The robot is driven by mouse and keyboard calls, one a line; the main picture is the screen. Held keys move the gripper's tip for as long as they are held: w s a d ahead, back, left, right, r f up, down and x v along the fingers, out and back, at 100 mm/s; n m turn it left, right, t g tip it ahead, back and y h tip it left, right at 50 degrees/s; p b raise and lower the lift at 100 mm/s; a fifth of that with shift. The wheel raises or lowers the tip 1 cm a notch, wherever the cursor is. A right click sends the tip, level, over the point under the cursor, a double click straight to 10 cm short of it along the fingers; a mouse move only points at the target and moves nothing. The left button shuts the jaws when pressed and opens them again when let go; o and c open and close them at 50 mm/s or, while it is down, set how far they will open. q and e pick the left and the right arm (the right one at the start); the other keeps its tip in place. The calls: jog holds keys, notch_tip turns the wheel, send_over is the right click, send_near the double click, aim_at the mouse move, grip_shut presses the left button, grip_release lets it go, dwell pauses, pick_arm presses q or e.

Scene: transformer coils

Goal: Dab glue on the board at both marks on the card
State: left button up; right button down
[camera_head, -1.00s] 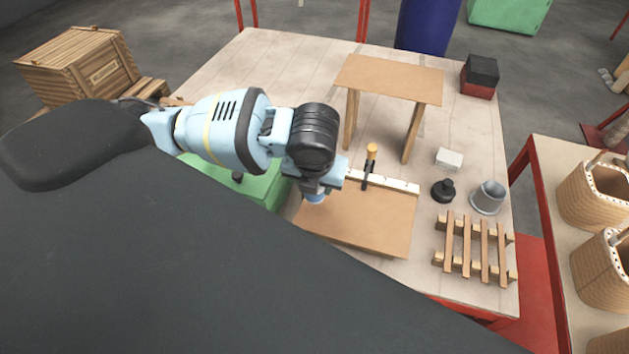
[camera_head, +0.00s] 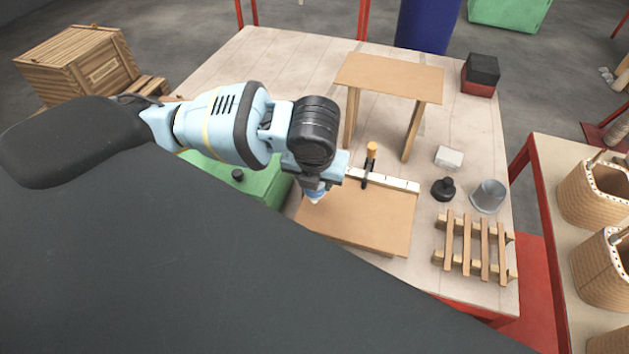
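The brown board (camera_head: 375,225) lies flat on the table in front of my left arm. A narrow white card strip (camera_head: 398,184) with small dark marks runs along its back edge. A clamp with an orange handle (camera_head: 371,151) stands upright at the strip. My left gripper (camera_head: 315,186) is over the board's back left part, pointing down. It appears shut on a small pale bottle with a whitish tip (camera_head: 316,198), mostly hidden by the gripper. The tip is close to the board; I cannot tell whether it touches. No glue dab is visible. My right gripper is not in view.
A wooden stand (camera_head: 390,78) rises behind the board. A white block (camera_head: 449,157), a black knobbed piece (camera_head: 443,189), a grey cup (camera_head: 488,196) and a slatted wooden rack (camera_head: 473,250) are at the right. A green case (camera_head: 255,184) lies under my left arm.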

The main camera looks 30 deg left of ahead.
pick_arm(q)
jog(key=shift+r, duration=1.8)
